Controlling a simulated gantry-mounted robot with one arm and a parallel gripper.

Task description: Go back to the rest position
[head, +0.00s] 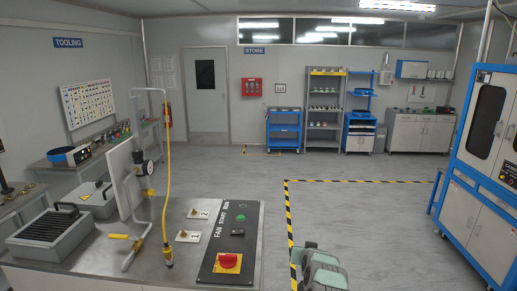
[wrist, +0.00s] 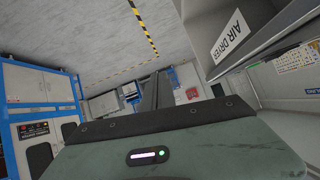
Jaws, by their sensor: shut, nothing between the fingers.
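My gripper (wrist: 156,90) shows in the wrist view as dark fingers standing up beyond the green-grey housing with a small lit panel. The fingers are together, with nothing between them. The wrist view is tilted, with the floor at the top of the picture. In the head view, a green-grey part of my arm shows at the bottom edge, right of the bench, and the fingers cannot be made out there.
A steel bench (head: 95,262) with a FAN START control panel (head: 232,240), valve and yellow hose stands at the left. A blue-and-white cabinet (head: 490,190) is at the right. An AIR DRYER sign (wrist: 230,36) shows in the wrist view. The floor (head: 365,205) between is clear.

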